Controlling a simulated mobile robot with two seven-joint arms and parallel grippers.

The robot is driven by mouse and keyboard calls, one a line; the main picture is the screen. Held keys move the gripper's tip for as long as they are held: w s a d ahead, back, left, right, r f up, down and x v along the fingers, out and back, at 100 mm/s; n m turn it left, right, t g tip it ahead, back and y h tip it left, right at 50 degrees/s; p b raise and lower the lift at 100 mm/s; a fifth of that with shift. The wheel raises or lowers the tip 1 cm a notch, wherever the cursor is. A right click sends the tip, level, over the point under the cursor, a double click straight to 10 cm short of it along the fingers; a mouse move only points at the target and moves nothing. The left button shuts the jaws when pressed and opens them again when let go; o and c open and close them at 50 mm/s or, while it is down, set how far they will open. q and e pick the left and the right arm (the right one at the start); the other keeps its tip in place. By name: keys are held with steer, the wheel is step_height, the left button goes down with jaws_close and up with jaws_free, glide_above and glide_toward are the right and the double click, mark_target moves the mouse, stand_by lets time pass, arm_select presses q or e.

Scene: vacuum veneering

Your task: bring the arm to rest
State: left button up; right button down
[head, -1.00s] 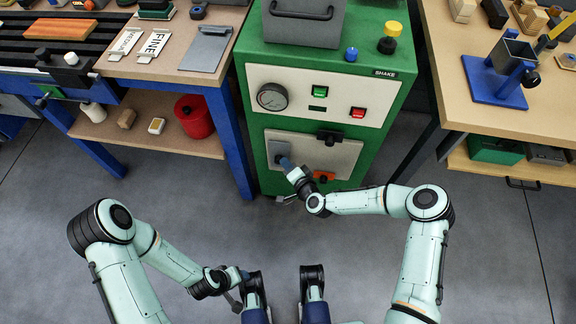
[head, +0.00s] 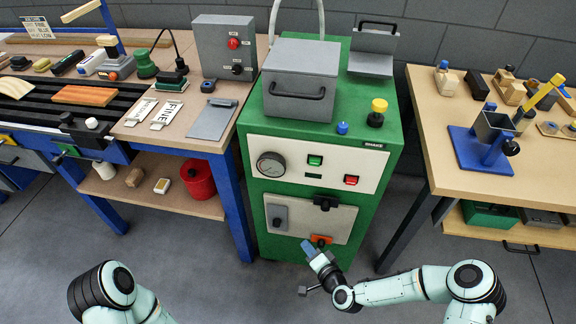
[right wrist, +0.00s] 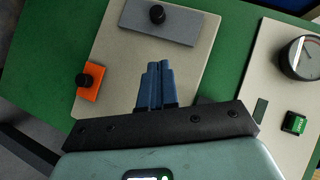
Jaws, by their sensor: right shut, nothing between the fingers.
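My right gripper (head: 309,250) is low in front of the green machine (head: 328,238), near the lower edge of its pale panel (head: 335,222). Its blue fingers are together and empty; they also show in the right wrist view (right wrist: 155,84), in front of the same panel (right wrist: 115,50). My right arm reaches in from the lower right. My left arm (head: 112,290) shows only in part at the lower left, and its gripper is out of view.
The pale panel carries a grey plate (head: 277,217), a black knob (head: 325,203) and an orange piece (head: 320,240). A blue-legged bench (head: 236,205) stands left and a wooden table (head: 430,120) right. Open floor lies in front.

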steer(key=s+a+f+n+g+p, duration=0.1)
steer(key=s+n+g+p, duration=0.1)
steer(key=s+g+p, duration=0.45)
steer(key=s+a+f+n+g+p, duration=0.2)
steer(key=s+p, duration=0.1)
steer(key=s, duration=0.7)
arm_select(q)
step_height(320, 180, up, 14)
steer(key=g+p, duration=0.1)
steer(key=p, duration=0.3)
steer(key=shift+s+d+f, duration=0.15)
steer(key=shift+s+d, duration=0.15)
steer(key=shift+s, duration=0.15)
arm_select(e)
steer(key=s+d+r+g+h, duration=0.1)
steer(key=s+d+g, duration=0.1)
steer(key=s, duration=0.4)
steer(key=s+d+r+n+g, duration=0.1)
steer(key=s+d+r+g, duration=0.1)
steer(key=s, duration=0.5)
steer(key=shift+s+d+g+h, duration=0.2)
steer(key=shift+d+g+h, duration=0.2)
steer(key=shift+d+g, duration=0.25)
